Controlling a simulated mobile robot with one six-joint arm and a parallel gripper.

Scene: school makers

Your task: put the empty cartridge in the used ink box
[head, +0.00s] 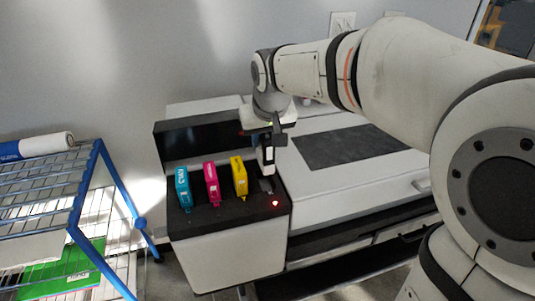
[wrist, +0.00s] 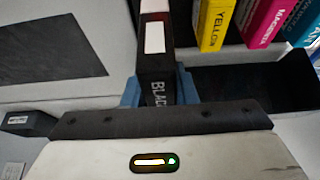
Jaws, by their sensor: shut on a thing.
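The black cartridge (head: 268,157) is upright in my gripper (head: 272,134), above the right end of the printer's ink bay (head: 222,212). In the wrist view, the cartridge (wrist: 155,55) shows white labels and the letters "BLAC". It sits between the blue fingertips of my gripper (wrist: 159,91), which is shut on it. Its lower end is close to the bay; I cannot tell whether it is fully clear of the slot. I cannot make out a used ink box in either view.
Cyan (head: 183,187), magenta (head: 211,184) and yellow (head: 239,177) cartridges stand left of the held one. A red light (head: 275,203) glows on the bay. The raised black cover (head: 202,138) is behind. A blue wire rack (head: 112,190) stands at left.

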